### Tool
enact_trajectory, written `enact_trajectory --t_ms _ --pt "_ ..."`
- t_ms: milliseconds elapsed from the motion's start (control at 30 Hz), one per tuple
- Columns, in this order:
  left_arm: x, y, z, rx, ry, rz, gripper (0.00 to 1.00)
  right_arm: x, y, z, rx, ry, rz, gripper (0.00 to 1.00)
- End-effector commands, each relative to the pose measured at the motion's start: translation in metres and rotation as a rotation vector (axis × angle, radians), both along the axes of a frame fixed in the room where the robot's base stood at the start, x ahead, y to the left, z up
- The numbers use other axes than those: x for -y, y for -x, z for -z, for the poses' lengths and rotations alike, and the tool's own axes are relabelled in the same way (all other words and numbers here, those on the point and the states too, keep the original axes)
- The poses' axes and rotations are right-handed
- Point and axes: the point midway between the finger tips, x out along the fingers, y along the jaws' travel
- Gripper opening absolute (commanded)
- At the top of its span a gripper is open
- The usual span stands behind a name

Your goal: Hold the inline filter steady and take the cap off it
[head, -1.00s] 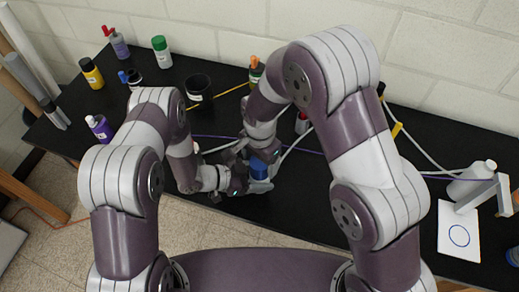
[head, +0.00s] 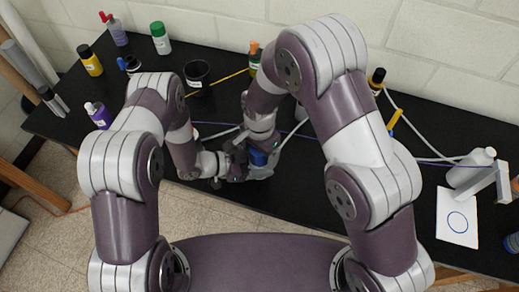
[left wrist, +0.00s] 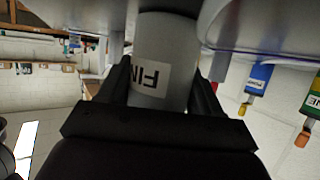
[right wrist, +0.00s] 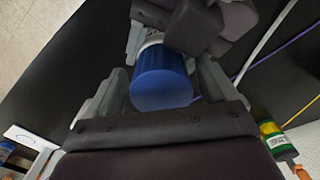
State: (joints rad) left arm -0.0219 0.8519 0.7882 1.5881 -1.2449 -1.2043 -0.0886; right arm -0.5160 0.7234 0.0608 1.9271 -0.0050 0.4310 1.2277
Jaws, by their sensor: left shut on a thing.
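The inline filter (left wrist: 168,40) shows in the left wrist view as a pale grey cylinder with a white label, partly readable as "FIN". My left gripper (left wrist: 160,95) is shut on its body. The blue cap (right wrist: 162,80) shows in the right wrist view at the end of the filter. My right gripper (right wrist: 165,85) has its fingers on both sides of the cap, with narrow gaps that look open. In the head view the blue cap (head: 257,157) lies between my two grippers, low over the front of the bench; the filter body is mostly hidden there.
A black cup (head: 197,75) and several bottles stand at the back left. A white bottle (head: 470,168) and a sheet with a blue circle (head: 457,218) are at the right. Pale tubing runs near the grippers.

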Motion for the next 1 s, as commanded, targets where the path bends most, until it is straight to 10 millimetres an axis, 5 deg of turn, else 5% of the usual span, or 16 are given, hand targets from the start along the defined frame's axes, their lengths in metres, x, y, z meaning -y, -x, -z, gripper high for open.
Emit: enact_trajectory --t_ms 167,467,700,733,800,1000 --pt "0.0 0.0 0.0 0.001 0.001 0.0 0.0 0.0 0.0 -0.001 0.001 -0.001 0.0 0.85" --pt "0.0 0.0 0.0 0.001 0.001 0.001 0.0 0.0 -0.001 -0.043 0.003 -0.002 0.0 0.85" --pt "0.0 0.0 0.0 0.001 0.001 0.001 0.0 0.0 0.0 -0.045 0.001 -0.001 0.0 0.85" --pt "0.0 0.0 0.0 0.001 0.001 0.001 0.74 0.0 0.0 -0.045 0.001 -0.001 0.0 0.85" --pt "0.0 0.0 0.0 0.001 0.001 0.001 0.94 0.0 0.0 -0.045 0.001 -0.001 0.0 0.85" --pt "0.0 0.0 0.0 0.001 0.0 0.001 0.94 0.0 0.0 -0.045 0.001 -0.001 0.0 0.85"
